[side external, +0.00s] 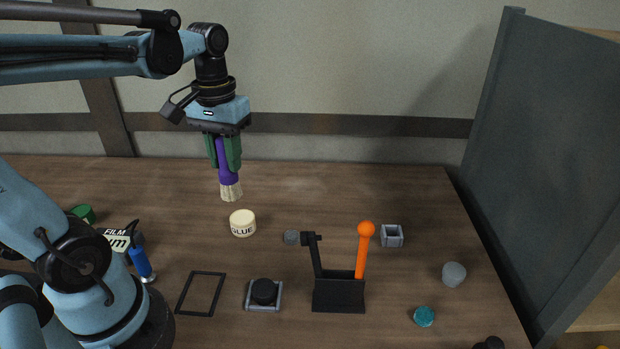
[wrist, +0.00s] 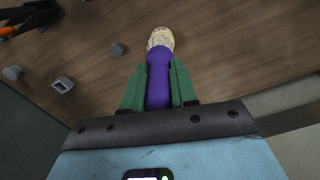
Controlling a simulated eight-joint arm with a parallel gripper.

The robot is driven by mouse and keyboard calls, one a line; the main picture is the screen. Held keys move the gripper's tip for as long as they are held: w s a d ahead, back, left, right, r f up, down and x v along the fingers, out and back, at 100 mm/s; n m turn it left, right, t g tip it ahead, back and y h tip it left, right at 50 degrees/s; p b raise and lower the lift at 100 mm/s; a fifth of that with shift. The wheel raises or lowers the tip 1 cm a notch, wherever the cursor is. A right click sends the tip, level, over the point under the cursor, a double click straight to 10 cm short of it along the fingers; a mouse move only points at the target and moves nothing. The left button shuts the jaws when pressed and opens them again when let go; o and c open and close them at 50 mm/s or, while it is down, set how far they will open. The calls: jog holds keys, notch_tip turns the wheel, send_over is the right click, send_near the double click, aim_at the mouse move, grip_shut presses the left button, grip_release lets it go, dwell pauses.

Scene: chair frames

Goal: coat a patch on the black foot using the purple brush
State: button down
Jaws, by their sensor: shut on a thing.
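The purple brush (side external: 228,176) hangs bristles down from my gripper (side external: 226,165), whose green fingers are shut on its handle. Its pale bristles (side external: 231,191) are in the air, above and slightly left of the cream glue pot (side external: 242,224) in the side view. In the wrist view the purple handle (wrist: 159,82) lies between the fingers, and its pale tip overlaps the pot. A round black piece (side external: 263,291) sits on a small grey square base. Another dark rounded piece (side external: 490,343) is cut off at the bottom edge. I cannot tell for certain which is the black foot.
A black holder (side external: 338,294) with an orange-handled tool (side external: 362,250) stands mid-table. An empty black frame (side external: 201,293) lies left of the black piece. A grey box (side external: 392,235), grey knob (side external: 453,274) and teal cap (side external: 424,316) lie right. A grey panel (side external: 540,150) bounds the right.

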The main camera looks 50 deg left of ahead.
jog(key=shift+w+a+f, duration=0.2)
jog(key=shift+w+a, duration=0.25)
jog(key=shift+w, duration=0.35)
notch_tip(320, 180, down, 6)
jog(key=shift+w, duration=0.15)
jog(key=shift+a+f, duration=0.1)
jog(key=shift+f, duration=0.55)
dwell(1.8)
notch_tip(320, 180, up, 7)
dwell(0.9)
dwell(0.4)
